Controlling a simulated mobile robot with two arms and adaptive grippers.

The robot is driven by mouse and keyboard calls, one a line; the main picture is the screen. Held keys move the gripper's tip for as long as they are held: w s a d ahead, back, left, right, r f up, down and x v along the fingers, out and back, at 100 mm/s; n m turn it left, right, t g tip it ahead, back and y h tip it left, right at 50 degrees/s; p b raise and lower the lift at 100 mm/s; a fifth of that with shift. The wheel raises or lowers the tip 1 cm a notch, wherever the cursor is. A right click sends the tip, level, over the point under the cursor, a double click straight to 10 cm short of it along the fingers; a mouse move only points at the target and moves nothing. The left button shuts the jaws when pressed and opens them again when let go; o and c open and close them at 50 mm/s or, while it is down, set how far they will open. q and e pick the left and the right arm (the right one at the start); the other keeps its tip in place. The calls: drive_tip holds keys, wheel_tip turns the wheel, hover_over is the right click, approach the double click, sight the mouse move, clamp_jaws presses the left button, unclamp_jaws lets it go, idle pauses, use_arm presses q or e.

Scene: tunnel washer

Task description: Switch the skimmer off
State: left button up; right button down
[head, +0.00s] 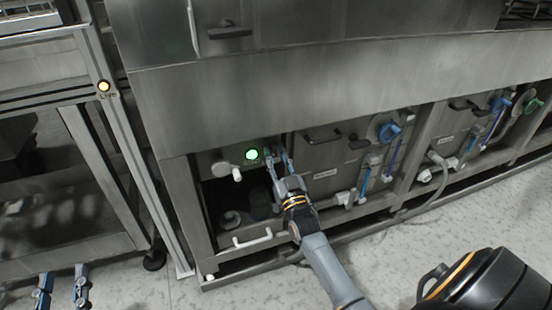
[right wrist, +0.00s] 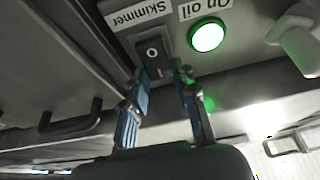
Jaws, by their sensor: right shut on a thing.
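The skimmer switch (right wrist: 152,52) is a black rocker with a white "O" mark, under a "Skimmer" label (right wrist: 138,14) that appears upside down in the right wrist view. My right gripper (right wrist: 160,74) is at the switch, its two fingertips closed on either side of the rocker's lower part. In the head view my right gripper (head: 279,158) reaches the panel just right of the green lamp and hides the switch. A lit green lamp (right wrist: 207,36) labelled "On oil" sits beside the switch; it also shows in the head view (head: 251,154). My left gripper (head: 62,284) is open and empty at the lower left.
A white pipe stub (head: 236,174) sticks out below the lamp. A tank door with a handle (head: 322,139) and blue valves (head: 389,131) lie to the right. A white handle (head: 253,240) is below. The floor (head: 440,225) in front is partly free.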

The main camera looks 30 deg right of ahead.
use_arm(q)
wheel_tip(320, 180, up, 6)
drive_tip(key=s+t+h+b, duration=0.1)
drive_tip(key=t, duration=0.2)
drive_tip(key=shift+s+d+t, duration=0.2)
drive_tip(key=shift+s+t, duration=0.1)
drive_tip(key=shift+t, duration=0.1)
use_arm(e)
drive_tip(key=shift+t, duration=0.3)
drive_tip(key=c, duration=1)
unclamp_jaws()
drive_tip(key=shift+c, duration=0.2)
drive_tip(key=shift+f, duration=0.1)
drive_tip(key=shift+s+a+f, duration=0.1)
drive_tip(key=shift+s+f, duration=0.1)
drive_tip(key=shift+s, duration=0.15)
drive_tip(key=v, duration=1.1)
drive_tip(key=shift+s, duration=0.1)
